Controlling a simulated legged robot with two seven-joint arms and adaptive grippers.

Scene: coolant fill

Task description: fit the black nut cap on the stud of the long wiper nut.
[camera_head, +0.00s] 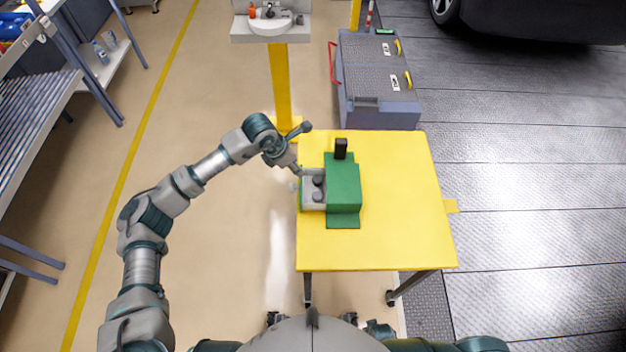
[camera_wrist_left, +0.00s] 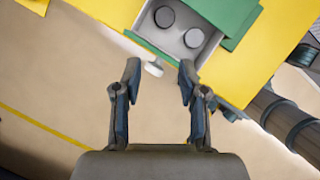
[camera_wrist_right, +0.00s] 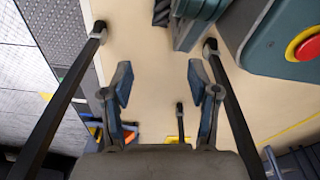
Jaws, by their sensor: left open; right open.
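My left gripper (camera_head: 299,171) is open beside the table's left edge, near the grey open drawer (camera_head: 313,202) of a green box (camera_head: 343,185). No stud can be made out. My right gripper (camera_wrist_right: 160,82) is open and empty, away from the work, in the right wrist view.
The yellow table (camera_head: 405,220) is clear right of the green box. A black upright block (camera_head: 341,149) stands at the box's far end. A grey cabinet (camera_head: 380,85) stands beyond the table.

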